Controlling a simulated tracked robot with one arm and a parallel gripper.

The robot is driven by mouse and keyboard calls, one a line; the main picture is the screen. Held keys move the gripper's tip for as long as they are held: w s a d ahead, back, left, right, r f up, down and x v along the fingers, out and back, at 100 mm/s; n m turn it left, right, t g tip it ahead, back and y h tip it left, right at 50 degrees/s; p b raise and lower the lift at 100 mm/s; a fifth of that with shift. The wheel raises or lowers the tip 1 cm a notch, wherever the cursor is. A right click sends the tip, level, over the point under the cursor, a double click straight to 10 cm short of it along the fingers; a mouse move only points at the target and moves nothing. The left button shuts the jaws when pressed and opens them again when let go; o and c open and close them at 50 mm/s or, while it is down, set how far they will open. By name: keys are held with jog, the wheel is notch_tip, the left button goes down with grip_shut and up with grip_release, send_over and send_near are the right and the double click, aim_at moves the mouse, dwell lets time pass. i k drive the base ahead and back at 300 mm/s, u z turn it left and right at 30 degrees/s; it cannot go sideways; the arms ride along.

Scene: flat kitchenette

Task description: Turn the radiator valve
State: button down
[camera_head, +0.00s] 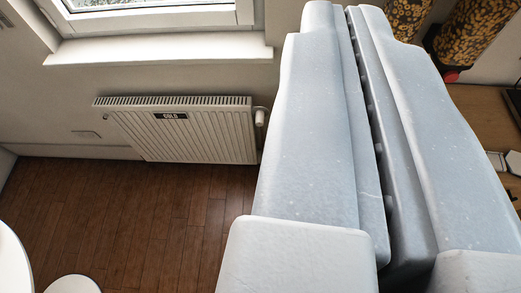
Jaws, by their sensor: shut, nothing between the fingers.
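The white radiator (190,135) hangs on the wall under the window, left of the middle of the picture. A dark label that seems to read "COLD" (171,116) is on its upper front. The small white radiator valve (260,117) is at the radiator's upper right end. My gripper (347,12) fills the right side in close-up, with its pale grey-blue fingers pointing up the picture. It is shut, with nothing held between the fingers. It is apart from the valve, which shows just left of the left finger. The fingers hide the wall and floor behind them.
A wooden surface (478,112) with patterned yellow-and-black objects (468,35) is at the right. White round furniture edges (12,265) show at the lower left. A window sill (160,49) juts out above the radiator. The brown wooden floor (120,215) before the radiator is clear.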

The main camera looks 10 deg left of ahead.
aim_at(259, 115)
jog(key=u, duration=0.05)
jog(key=k, duration=1.05)
jog(key=u, duration=1.5)
jog(key=i, duration=1.7)
jog(key=z, duration=1.4)
